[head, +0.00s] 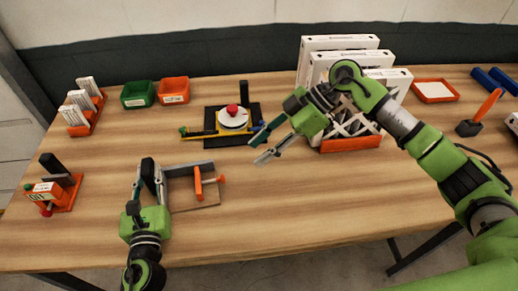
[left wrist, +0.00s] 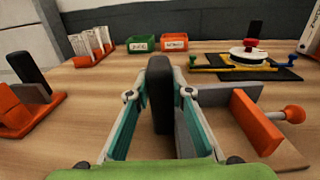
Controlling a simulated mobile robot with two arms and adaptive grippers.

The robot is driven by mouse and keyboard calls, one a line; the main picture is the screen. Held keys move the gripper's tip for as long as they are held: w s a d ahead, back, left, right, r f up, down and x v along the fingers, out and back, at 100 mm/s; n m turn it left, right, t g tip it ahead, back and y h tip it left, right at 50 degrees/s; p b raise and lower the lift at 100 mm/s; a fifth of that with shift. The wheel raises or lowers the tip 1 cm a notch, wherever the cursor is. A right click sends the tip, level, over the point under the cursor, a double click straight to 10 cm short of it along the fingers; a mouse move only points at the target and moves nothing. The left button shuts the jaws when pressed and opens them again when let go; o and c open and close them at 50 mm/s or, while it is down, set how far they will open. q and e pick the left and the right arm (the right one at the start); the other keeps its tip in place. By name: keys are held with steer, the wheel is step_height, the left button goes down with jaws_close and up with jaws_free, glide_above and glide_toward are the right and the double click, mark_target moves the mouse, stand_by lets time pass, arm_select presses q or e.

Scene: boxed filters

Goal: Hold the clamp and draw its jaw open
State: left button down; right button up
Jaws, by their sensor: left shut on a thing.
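The clamp has a grey frame (head: 180,170) on a brown board (head: 207,200), with an upright orange jaw plate (head: 198,184) and an orange knob (head: 222,180) to its right. A dark upright grip (left wrist: 160,95) stands at the clamp's left end. My left gripper (head: 150,172) is shut on this dark grip, one finger on each side in the left wrist view. The orange jaw (left wrist: 254,122) and round knob (left wrist: 293,113) show there to the right, with a gap between grey frame and jaw. My right gripper (head: 255,153) is open and empty above the table, up and right of the clamp.
A turntable fixture (head: 232,121) with a red knob stands behind the clamp. Green (head: 138,94) and orange (head: 174,90) bins are at the back. An orange fixture (head: 55,190) stands left. White boxed filters (head: 335,45) stand back right. The table front right is clear.

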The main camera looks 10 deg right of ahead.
stand_by(0.4)
arm_select(q)
steer(key=c, duration=1.7)
jaws_free()
steer(key=shift+s, duration=0.1)
